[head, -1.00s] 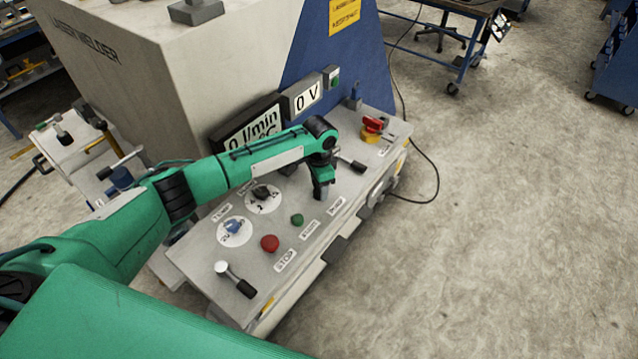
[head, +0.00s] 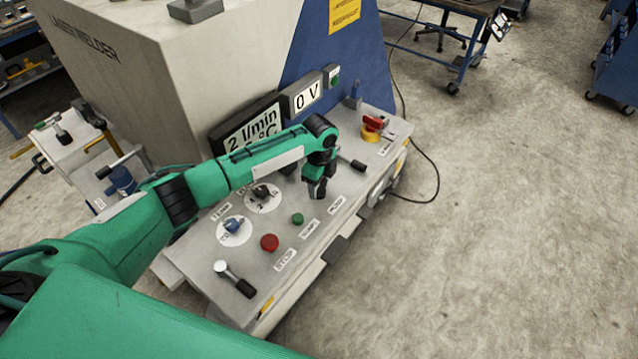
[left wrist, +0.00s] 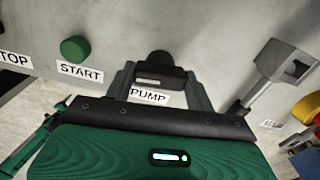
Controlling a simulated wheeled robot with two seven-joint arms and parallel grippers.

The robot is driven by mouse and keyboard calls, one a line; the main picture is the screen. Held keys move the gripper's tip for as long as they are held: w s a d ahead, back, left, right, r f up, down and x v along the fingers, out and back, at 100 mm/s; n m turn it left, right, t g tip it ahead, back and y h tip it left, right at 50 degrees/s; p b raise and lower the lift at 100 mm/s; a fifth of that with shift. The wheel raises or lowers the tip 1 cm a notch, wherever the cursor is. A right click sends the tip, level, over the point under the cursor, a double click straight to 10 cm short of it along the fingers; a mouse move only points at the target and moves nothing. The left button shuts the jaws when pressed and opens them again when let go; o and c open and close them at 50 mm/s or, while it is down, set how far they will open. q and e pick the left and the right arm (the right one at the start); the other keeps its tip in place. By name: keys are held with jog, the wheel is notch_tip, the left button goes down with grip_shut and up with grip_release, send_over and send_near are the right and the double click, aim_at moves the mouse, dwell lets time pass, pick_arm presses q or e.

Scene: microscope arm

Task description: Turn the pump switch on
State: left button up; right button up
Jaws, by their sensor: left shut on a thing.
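The dark pump switch (left wrist: 160,72) shows in the left wrist view just beyond the white PUMP label (left wrist: 148,96). My left gripper (head: 317,190) points down onto the control panel (head: 195,268). In the left wrist view its two grey fingers (left wrist: 160,84) stand on either side of the switch, shut on it. In the head view the gripper hides the switch. The flow display (head: 252,125) behind the arm reads 2 l/min; its lower line is partly covered by the arm. My right gripper is not in view.
On the panel are a green START button (head: 298,219), a red STOP button (head: 269,242), a blue knob (head: 232,226), a black knob (head: 261,191) and a red-and-yellow switch (head: 372,128). A black-handled lever (head: 352,162) stands close right of the gripper. The floor (head: 500,220) at right is clear.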

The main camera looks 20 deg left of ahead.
pick_arm(q)
jog(key=shift+m, duration=0.7)
jog(key=o, duration=1)
jog(key=shift+d, duration=0.1)
jog(key=shift+r+b, duration=0.35)
jog(key=shift+r, duration=0.15)
jog(key=shift+r+b, duration=1.8)
jog(key=shift+r, duration=4.6)
jog(key=shift+f, duration=0.1)
